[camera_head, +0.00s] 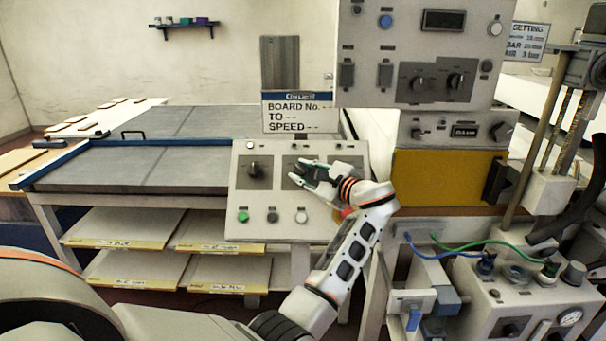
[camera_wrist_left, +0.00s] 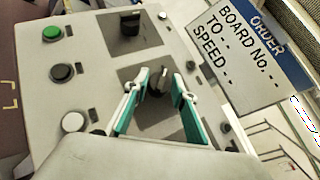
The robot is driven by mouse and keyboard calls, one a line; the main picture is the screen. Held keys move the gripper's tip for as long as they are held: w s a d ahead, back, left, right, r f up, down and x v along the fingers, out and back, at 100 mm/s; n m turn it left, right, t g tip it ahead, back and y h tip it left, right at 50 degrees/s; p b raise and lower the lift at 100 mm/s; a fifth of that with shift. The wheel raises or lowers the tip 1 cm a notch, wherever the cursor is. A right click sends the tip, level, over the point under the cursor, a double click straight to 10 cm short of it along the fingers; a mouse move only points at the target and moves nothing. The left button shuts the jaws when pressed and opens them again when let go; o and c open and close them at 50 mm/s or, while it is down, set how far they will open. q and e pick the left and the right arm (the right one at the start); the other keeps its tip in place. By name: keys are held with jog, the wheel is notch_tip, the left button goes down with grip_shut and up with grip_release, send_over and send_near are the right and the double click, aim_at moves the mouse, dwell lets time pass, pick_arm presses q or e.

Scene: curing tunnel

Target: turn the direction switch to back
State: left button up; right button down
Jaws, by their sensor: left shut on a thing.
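The grey sloped control panel (camera_head: 285,222) carries rotary switches on dark plates in its upper row. My left gripper (camera_head: 308,170) reaches in at the middle switch and partly hides it. In the left wrist view, the two green-padded fingers (camera_wrist_left: 160,79) are on either side of that middle switch knob (camera_wrist_left: 158,86) and shut on it. Another switch (camera_head: 254,170) with a dark knob stands to its left and also shows in the wrist view (camera_wrist_left: 130,24). The panel's labels are too small to read, so I cannot tell the switch positions. My right gripper is not in view.
A green button (camera_head: 243,216) and other buttons line the panel's lower row. An order sign (camera_head: 297,112) stands behind the panel. A taller control box (camera_head: 420,40) rises to the right. A table with grey plates (camera_head: 130,165) lies left.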

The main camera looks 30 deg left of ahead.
aim_at(303, 170)
pick_arm(q)
jog(key=shift+r, duration=0.1)
dwell(0.3)
jog(key=o, duration=1.1)
jog(key=shift+a, duration=0.1)
jog(key=shift+r, duration=0.2)
notch_tip(303, 170, up, 10)
jog(key=shift+f, duration=0.2)
